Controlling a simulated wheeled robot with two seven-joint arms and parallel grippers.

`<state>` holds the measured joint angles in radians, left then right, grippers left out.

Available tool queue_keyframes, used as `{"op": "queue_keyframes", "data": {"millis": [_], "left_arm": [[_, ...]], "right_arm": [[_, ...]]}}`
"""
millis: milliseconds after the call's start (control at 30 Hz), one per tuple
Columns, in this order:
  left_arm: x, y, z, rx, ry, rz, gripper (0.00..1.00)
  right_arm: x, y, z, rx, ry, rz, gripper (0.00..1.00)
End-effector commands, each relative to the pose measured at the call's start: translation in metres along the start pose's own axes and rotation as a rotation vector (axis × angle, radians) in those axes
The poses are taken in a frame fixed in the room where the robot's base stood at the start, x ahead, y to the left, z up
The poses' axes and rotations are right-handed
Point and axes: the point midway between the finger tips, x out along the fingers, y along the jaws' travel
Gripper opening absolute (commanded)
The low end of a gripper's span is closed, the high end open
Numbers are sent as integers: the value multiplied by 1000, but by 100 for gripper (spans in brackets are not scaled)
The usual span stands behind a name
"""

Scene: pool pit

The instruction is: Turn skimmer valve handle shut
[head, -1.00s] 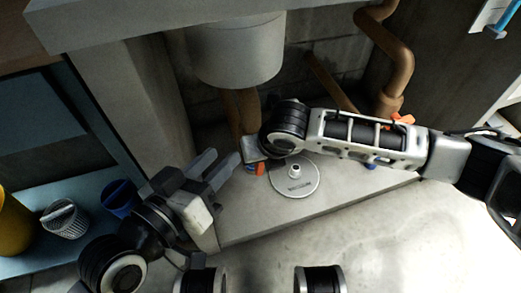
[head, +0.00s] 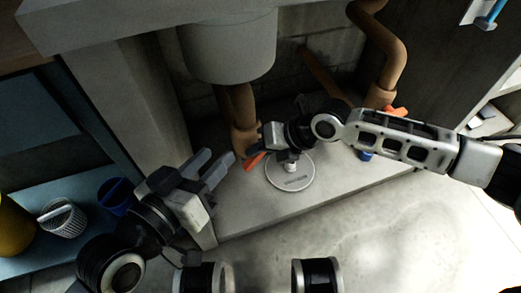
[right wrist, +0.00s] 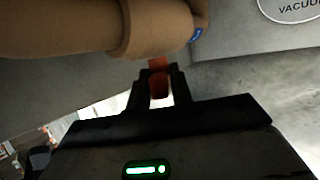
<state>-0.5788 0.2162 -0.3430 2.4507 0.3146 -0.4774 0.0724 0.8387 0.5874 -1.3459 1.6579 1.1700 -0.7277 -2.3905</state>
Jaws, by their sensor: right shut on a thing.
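An orange valve handle (head: 254,161) sticks out at the brown left pipe's valve (head: 243,138), under the grey tank. My right gripper (head: 266,146) is at this handle, its arm reaching in from the right. In the right wrist view the red-orange handle (right wrist: 158,66) sits between the two black fingertips (right wrist: 159,82), which are shut on it, close under the brown pipe fitting (right wrist: 155,30). I cannot read a label naming the valve. My left gripper (head: 218,170) is open and empty, with its fingers apart, left of the handle.
A round pale lid (head: 290,181) lies on the ledge, below my right wrist; the wrist view shows "VACUU" on it. Another orange handle (head: 397,111) is at the right pipe. A blue cup (head: 115,195) and a white basket (head: 62,218) stand on the left shelf.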

Motion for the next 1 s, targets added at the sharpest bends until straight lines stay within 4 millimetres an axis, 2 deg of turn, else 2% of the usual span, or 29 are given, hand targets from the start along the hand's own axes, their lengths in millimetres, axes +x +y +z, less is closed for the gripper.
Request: {"op": "queue_keyframes", "data": {"millis": [333,367,400,433,767,867,1000], "left_arm": [[1,1,-3,-5,10,1,36],[1,1,-4,-6,11,1,36],[1,1,-4,-6,12,1,36],[1,1,-4,-6,12,1,36],[1,2,-6,-3,13,1,36],[0,2,-9,9,11,-4,36],[-1,2,-14,48,-2,-21,36]], "right_arm": [[0,0,-1,1,3,0,0],[0,0,-1,1,3,0,30],[0,0,-1,1,3,0,41],[0,0,-1,1,3,0,44],[-4,0,0,1,1,0,44],[-15,0,1,1,0,0,44],[-45,1,2,1,-2,-1,44]]}}
